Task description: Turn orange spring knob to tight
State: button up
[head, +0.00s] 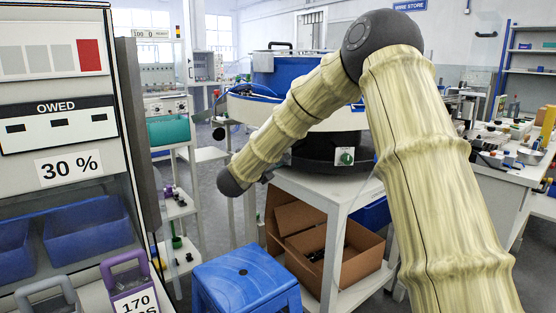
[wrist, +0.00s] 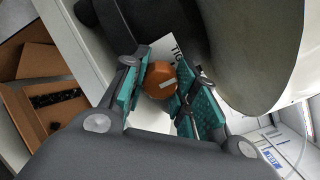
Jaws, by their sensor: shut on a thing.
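In the wrist view the orange spring knob (wrist: 160,82) sits between the teal pads of my gripper (wrist: 160,88). Both pads lie close against its sides, so my gripper is shut on it. A pale mark runs across the knob's face, tilted up to the right. A white label (wrist: 177,50) with the letters "TIG" shows beside the knob, partly hidden by a finger. In the head view my arm reaches down toward the blue-and-white bowl machine (head: 300,108), and my gripper and the orange knob are hidden there.
A white stand (head: 335,185) holds the machine above an open cardboard box (head: 345,262). A blue stool (head: 245,275) stands in front. A cabinet with blue bins (head: 88,232) is at left.

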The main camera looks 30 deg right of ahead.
jog(key=o, duration=1)
jog(key=shift+a, duration=0.1)
jog(key=v, duration=1.1)
jog(key=shift+s+a, duration=0.25)
jog(key=shift+a, duration=0.1)
jog(key=shift+f, duration=0.1)
